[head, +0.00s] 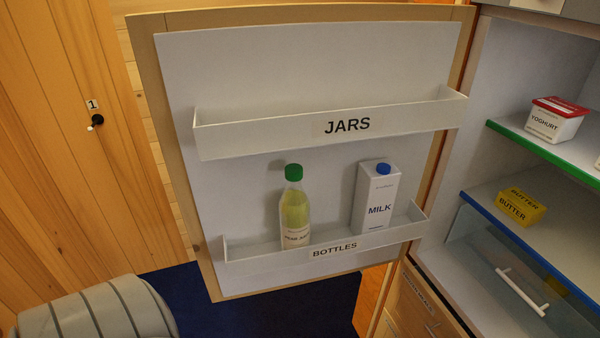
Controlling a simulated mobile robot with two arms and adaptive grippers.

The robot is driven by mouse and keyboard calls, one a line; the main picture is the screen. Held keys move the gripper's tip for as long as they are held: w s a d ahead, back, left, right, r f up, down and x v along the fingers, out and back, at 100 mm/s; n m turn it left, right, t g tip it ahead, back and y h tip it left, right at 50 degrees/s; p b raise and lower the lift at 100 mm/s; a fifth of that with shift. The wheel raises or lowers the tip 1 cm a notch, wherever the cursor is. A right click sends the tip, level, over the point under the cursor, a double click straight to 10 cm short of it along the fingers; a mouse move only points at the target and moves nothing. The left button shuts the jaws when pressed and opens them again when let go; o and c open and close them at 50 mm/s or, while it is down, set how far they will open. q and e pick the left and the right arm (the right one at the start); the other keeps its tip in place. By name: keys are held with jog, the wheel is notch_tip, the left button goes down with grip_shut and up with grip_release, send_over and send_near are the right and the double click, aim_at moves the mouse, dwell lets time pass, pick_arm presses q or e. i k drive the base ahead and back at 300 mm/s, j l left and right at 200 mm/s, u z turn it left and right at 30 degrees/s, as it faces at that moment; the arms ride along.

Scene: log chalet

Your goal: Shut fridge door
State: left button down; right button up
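The fridge door (300,72) stands wide open, with its white inner side facing me and its wooden edge around it. It joins the fridge (508,72) along its right side. A shelf labelled JARS (345,125) on the door is empty. The lower shelf labelled BOTTLES (335,251) holds a bottle with a green cap (294,209) and a milk carton (376,198), both upright. Neither gripper shows in the head view. A grey ribbed rounded form at the bottom left appears to be part of my arm.
Inside the fridge, a yoghurt tub (555,120) sits on the green-edged shelf (545,152) and butter (521,205) on the blue-edged shelf (520,238). A clear drawer (510,285) is below. A wooden wall with a black knob (97,120) is at left; dark blue floor (180,290) lies under the door.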

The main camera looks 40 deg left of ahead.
aim_at(236, 96)
jog(key=j+z, duration=0.2)
jog(key=j, duration=0.3)
jog(key=j+z, duration=0.2)
jog(key=j, duration=0.25)
jog(key=j+z, duration=0.2)
jog(key=j, duration=0.3)
jog(key=k+j+z, duration=0.2)
jog(key=j, duration=0.25)
jog(key=k+j+z, duration=0.2)
jog(key=j, duration=0.25)
jog(key=j+z, duration=0.2)
jog(key=j, duration=0.25)
jog(key=k+j+z, duration=0.1)
jog(key=k+j, duration=0.15)
jog(key=j, duration=0.2)
jog(key=k+j+z, duration=0.1)
jog(key=j, duration=0.3)
jog(key=k, duration=0.1)
